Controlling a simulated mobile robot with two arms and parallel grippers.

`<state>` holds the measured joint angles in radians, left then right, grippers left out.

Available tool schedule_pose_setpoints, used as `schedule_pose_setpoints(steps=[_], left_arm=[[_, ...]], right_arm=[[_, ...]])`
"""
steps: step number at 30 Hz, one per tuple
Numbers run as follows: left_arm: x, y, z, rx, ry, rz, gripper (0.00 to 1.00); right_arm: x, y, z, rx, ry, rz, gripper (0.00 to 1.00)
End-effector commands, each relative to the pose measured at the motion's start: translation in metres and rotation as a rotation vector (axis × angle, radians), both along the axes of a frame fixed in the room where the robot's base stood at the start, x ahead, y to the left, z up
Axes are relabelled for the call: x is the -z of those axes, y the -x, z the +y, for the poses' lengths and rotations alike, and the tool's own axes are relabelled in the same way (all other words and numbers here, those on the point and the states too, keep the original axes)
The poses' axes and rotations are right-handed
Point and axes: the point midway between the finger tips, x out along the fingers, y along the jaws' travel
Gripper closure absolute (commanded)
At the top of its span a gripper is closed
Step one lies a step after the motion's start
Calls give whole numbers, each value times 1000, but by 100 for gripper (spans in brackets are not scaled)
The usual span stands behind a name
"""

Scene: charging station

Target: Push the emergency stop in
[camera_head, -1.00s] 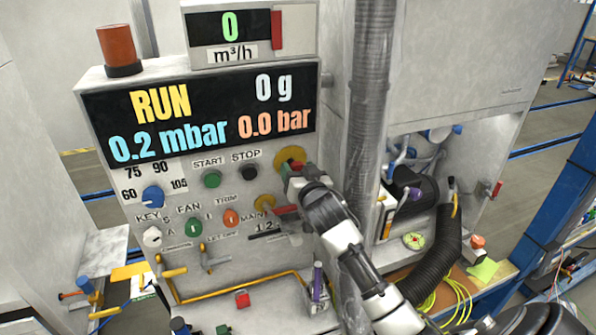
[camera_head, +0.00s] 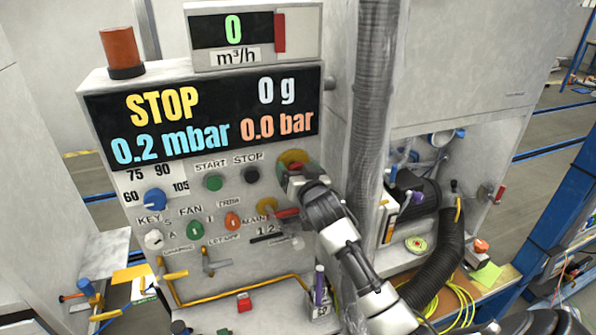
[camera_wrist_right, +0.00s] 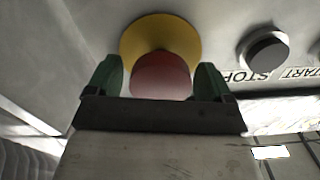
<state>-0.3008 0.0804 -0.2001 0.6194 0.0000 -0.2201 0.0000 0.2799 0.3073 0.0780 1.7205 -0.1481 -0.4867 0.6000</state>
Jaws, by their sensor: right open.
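The emergency stop is a red mushroom button (camera_wrist_right: 160,75) on a round yellow plate (camera_wrist_right: 160,32), on the panel right of the black STOP button. In the head view its yellow plate (camera_head: 293,157) shows above my right gripper (camera_head: 287,178), which covers part of the button. In the right wrist view my right gripper (camera_wrist_right: 160,82) is open, with one green fingertip on each side of the red button. I cannot tell whether the fingers or palm touch it. The display (camera_head: 200,115) reads STOP in yellow. My left gripper is not in view.
The black STOP button (camera_head: 250,175) and green START button (camera_head: 213,183) are left of the emergency stop. A red-handled switch (camera_head: 287,212) sits just below my right gripper. A grey corrugated hose (camera_head: 372,90) runs vertically right of the panel.

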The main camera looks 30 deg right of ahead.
Motion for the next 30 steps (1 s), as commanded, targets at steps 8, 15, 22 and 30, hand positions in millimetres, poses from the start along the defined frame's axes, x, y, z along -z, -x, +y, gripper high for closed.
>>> schedule_pose_setpoints(steps=[8,15,22,30], left_arm=[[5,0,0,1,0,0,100],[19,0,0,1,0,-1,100],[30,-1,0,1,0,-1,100],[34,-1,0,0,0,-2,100]], right_arm=[[2,9,3,0,0,1,18],[5,47,12,-1,0,1,18],[4,84,21,-1,0,1,18],[1,103,25,0,0,1,18]])
